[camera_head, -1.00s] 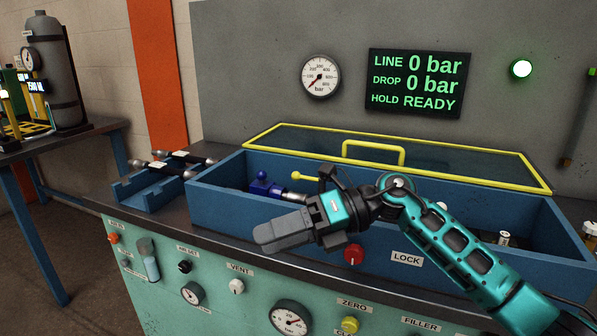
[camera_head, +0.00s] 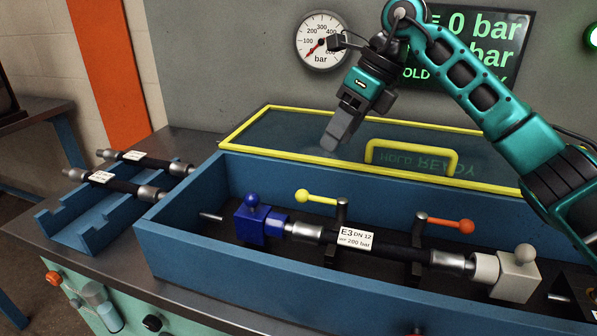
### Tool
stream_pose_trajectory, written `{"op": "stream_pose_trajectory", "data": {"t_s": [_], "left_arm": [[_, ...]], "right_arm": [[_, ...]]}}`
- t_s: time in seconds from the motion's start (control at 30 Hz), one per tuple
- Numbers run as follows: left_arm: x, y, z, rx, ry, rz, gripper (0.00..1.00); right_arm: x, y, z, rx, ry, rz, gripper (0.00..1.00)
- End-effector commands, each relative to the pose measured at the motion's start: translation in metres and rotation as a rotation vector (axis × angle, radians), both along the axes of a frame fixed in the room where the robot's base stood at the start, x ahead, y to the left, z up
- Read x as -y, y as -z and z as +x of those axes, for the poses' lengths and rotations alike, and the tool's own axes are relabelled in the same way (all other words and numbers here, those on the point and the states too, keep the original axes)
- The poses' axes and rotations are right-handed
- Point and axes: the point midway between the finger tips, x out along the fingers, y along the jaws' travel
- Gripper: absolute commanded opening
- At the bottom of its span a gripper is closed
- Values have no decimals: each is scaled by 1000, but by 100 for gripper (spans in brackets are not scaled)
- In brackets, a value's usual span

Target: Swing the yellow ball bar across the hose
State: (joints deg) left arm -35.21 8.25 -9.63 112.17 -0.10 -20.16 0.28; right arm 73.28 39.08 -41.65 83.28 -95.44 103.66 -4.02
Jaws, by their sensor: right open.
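The yellow ball bar (camera_head: 315,197) is a short bar with a yellow ball at its left end. It joins a dark upright post beside the hose and points left. The hose (camera_head: 390,251) is black with metal end fittings and a white label reading E3 DN 12. It lies lengthwise in the blue trough, between a blue block (camera_head: 262,221) and a cream block (camera_head: 507,274). My right gripper (camera_head: 337,141) is open and empty, pointing down above the trough's back edge, above the yellow ball and apart from it. My left gripper is not in view.
A second bar with an orange ball (camera_head: 466,226) points right from another post. The yellow-framed clear lid (camera_head: 290,130) stands open behind the trough (camera_head: 300,285). Two more hoses (camera_head: 118,183) rest on a blue rack at left. A gauge (camera_head: 321,41) is on the wall behind.

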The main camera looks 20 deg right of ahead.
Motion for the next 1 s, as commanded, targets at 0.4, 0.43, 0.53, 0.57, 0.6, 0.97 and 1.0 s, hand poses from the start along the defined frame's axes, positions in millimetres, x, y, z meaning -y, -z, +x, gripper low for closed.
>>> {"op": "stream_pose_trajectory", "data": {"t_s": [0.4, 0.43, 0.53, 0.57, 0.6, 0.97, 1.0], "left_arm": [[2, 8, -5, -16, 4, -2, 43], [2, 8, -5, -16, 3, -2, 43], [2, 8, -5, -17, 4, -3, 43], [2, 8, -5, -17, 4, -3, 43], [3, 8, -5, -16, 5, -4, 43], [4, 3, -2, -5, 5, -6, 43], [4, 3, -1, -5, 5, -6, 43]], "right_arm": [[-25, 56, 8, -5, -4, 1, 54], [-27, 62, 9, -4, -3, 1, 54], [-35, 80, 12, -3, -3, 1, 54], [-37, 85, 13, -4, -2, 1, 54], [-40, 91, 13, -4, -2, 1, 54], [-51, 117, 18, 0, -1, 1, 54], [-51, 117, 19, 0, -1, 1, 54]]}}
